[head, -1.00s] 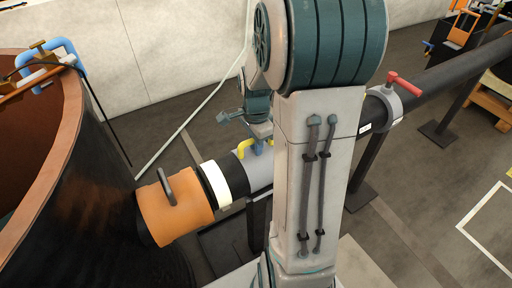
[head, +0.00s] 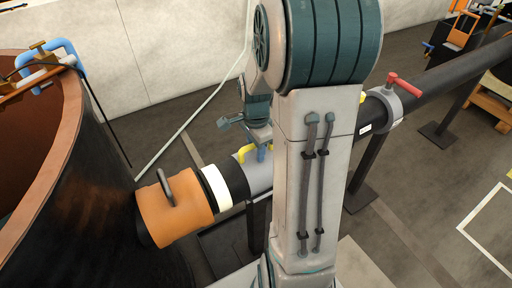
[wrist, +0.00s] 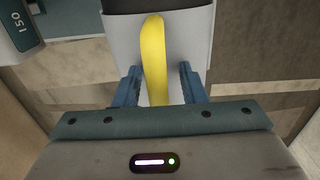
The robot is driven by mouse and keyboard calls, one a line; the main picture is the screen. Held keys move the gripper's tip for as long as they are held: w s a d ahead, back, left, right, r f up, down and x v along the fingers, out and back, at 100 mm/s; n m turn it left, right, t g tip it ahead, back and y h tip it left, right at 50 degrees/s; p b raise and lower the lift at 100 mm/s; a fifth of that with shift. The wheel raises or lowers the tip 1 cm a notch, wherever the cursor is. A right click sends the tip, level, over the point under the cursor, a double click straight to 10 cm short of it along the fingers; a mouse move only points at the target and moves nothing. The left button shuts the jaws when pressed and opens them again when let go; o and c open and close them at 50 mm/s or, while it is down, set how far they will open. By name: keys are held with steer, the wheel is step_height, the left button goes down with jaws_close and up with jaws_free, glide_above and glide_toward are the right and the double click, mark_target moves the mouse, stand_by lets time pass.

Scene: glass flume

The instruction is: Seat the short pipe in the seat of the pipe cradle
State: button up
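The short pipe (head: 257,177) appears to be the grey length with a yellow handle, lying between black pipe ends; my arm hides its right part in the head view. In the wrist view its grey surface (wrist: 185,45) fills the upper middle. The yellow handle (wrist: 154,60) stands between the two blue fingers of my gripper (wrist: 158,72), with a gap on each side. My gripper (head: 261,152) is open around the handle. The pipe cradle is mostly hidden; a dark support (head: 257,218) shows under the pipe. I cannot tell how the pipe rests in the seat.
An orange sleeve (head: 175,210) with a dark handle and a white ring (head: 216,187) lie left of the pipe, beside a large dark tank (head: 90,200). A grey clamp with a red handle (head: 404,85) is on the black pipe at right. Floor shows behind and at right.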

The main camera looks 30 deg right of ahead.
step_height(320, 180, up, 12)
steer(key=shift+f+p, duration=0.15)
steer(key=shift+p, duration=0.65)
steer(key=shift+s+a+r, duration=0.1)
steer(key=shift+a+r, duration=0.05)
steer(key=shift+r, duration=0.05)
steer(key=s+a+n+t, duration=0.2)
steer(key=s+a+n, duration=1)
steer(key=n, duration=0.5)
steer(key=shift+n, duration=0.3)
